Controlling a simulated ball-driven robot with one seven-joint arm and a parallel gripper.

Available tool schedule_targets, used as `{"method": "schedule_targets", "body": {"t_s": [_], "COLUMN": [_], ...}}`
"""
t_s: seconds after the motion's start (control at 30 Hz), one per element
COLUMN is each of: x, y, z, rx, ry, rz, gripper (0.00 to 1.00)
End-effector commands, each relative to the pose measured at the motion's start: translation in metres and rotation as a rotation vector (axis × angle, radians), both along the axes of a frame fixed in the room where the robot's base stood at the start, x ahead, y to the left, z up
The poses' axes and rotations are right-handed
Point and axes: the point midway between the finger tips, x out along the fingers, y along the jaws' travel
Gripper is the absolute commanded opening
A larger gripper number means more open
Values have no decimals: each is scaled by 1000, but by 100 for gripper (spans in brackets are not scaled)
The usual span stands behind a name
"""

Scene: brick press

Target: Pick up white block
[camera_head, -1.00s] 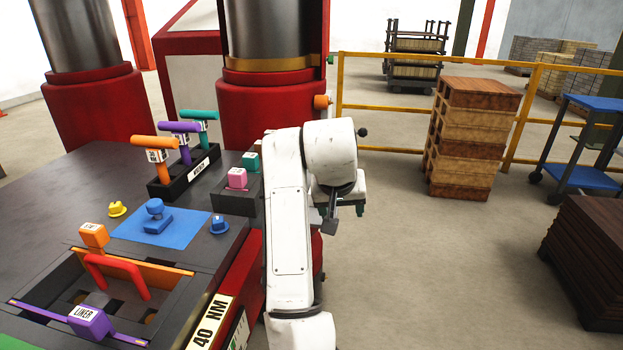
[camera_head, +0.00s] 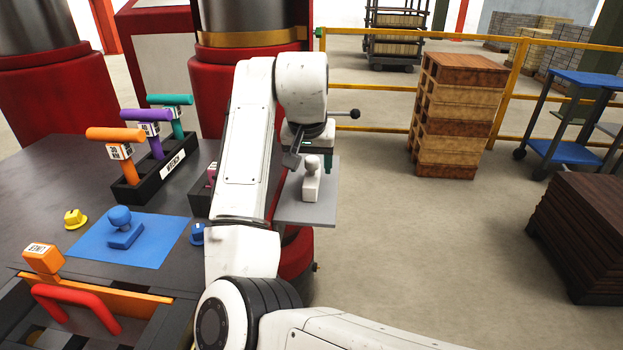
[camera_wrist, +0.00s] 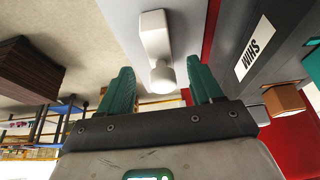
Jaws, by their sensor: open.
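The white block (camera_head: 311,188), with a rounded knob on top, stands on a light grey shelf plate (camera_head: 325,207) at the side of the press. In the wrist view the white block (camera_wrist: 155,40) shows with its knob lying between and slightly beyond my two green fingers. My gripper (camera_head: 317,160) is open, right by the knob in the head view, partly hidden by my own wrist. My gripper (camera_wrist: 168,74) also shows open in the wrist view, with a gap between each finger and the knob.
A blue block (camera_head: 124,234) sits on a blue mat (camera_head: 155,250) on the dark press table. A rack (camera_head: 165,170) of wrenches with orange, purple and teal handles stands behind it.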

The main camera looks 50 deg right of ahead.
Motion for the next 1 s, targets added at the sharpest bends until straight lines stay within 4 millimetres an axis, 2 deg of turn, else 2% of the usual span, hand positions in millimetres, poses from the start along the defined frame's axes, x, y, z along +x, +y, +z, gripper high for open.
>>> {"method": "schedule_targets", "body": {"t_s": [0.33, 0.67, 1.0], "x": [13, 15, 15], "y": [-16, -18, -18], "z": [-39, -45, -45], "rx": [1, 0, 0], "ry": [2, 0, 0], "rz": [1, 0, 0], "gripper": [65, 65, 32]}}
